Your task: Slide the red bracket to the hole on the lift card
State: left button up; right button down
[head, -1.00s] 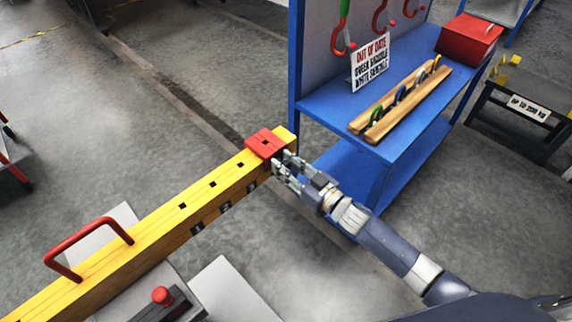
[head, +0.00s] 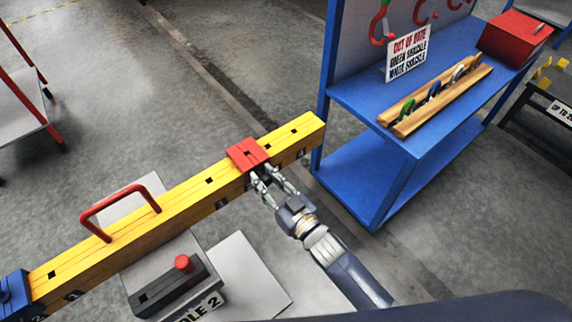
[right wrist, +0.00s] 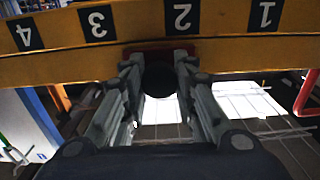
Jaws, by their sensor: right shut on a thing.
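The red bracket (head: 248,154) sits around the yellow beam (head: 180,208), a short way in from the beam's right end. A dark slot shows in its top. My right gripper (head: 268,181) is shut on the bracket at the beam's near side. In the right wrist view, my gripper (right wrist: 158,75) reaches below the beam (right wrist: 225,52), between the upside-down numbers 3 and 2. Only a thin red strip of the bracket (right wrist: 155,46) shows there, with a dark round part between the fingers. No lift card can be made out. My left gripper is out of view.
A red handle (head: 120,205) arches over the beam, and a blue block (head: 12,292) is at its left end. A grey box with a red knob (head: 182,263) stands in front. The blue rack (head: 410,145) with shackles and an out-of-date sign (head: 408,53) is close beyond the right end.

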jog(key=shift+s+a, duration=0.4)
jog(key=shift+a, duration=0.2)
jog(key=shift+s+a, duration=0.4)
jog(key=shift+a, duration=0.2)
jog(key=c, duration=1.3)
grip_release()
jog(key=shift+d, duration=0.1)
jog(key=v, duration=1.2)
